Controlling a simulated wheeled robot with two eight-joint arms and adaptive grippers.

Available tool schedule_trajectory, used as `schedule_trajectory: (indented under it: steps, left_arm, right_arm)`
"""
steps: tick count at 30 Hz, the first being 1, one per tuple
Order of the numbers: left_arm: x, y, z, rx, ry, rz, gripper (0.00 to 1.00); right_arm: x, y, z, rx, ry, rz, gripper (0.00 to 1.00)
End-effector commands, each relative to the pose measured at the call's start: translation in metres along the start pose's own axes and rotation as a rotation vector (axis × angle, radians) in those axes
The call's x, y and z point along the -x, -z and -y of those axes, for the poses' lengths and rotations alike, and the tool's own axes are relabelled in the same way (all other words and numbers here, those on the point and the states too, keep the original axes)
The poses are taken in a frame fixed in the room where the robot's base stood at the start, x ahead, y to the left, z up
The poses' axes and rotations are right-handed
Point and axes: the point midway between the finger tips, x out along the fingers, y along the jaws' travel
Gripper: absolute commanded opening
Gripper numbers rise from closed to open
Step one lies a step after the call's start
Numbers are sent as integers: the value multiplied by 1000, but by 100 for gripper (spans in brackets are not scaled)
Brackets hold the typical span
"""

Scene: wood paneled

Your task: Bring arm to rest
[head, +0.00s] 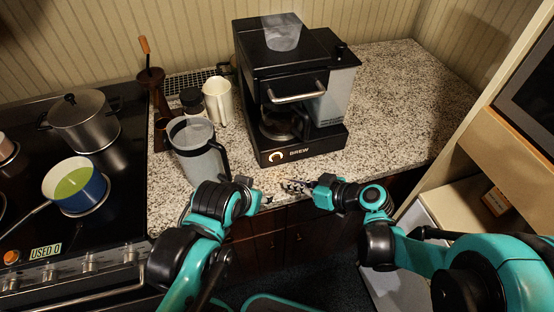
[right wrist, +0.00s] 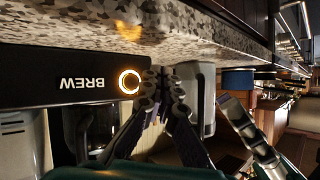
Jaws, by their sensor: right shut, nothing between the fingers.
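My right arm (head: 420,250) comes in from the right. Its gripper (head: 297,187) is shut and empty in front of the counter's front edge, below the coffee maker. In the right wrist view its fingers (right wrist: 165,88) meet at the tips, with nothing between them. My left arm (head: 203,215) comes in from the lower left. Its gripper (head: 246,184) is near the counter edge, left of the right gripper; its fingers are too small and covered to tell open from shut.
The black coffee maker (head: 277,160) stands on the granite counter (head: 395,100), its ring lit. A grey pitcher (head: 200,165) stands close to my left gripper. A white mug (head: 218,100) is behind. The stove at left holds a blue pot (head: 85,199) and a steel pot (head: 85,125).

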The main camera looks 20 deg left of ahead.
Motion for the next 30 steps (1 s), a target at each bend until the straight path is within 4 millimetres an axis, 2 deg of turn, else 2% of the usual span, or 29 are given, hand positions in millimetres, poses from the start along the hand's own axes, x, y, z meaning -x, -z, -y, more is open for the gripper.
schedule_trajectory:
  steps: [13,17,20,23,30]
  left_arm:
    - [0,0,0,0,0,0,47]
    - [0,0,0,0,0,0,47]
    - [0,0,0,0,0,0,47]
    - [0,0,0,0,0,0,47]
    - [0,0,0,0,0,0,47]
  right_arm:
    - [0,0,0,-1,-2,1,0]
    - [12,-1,-5,-33,-39,31,0]
    - [35,-7,-12,-101,-117,88,0]
    - [71,-17,-22,-196,-238,157,0]
    - [170,-52,-33,-424,-576,268,0]
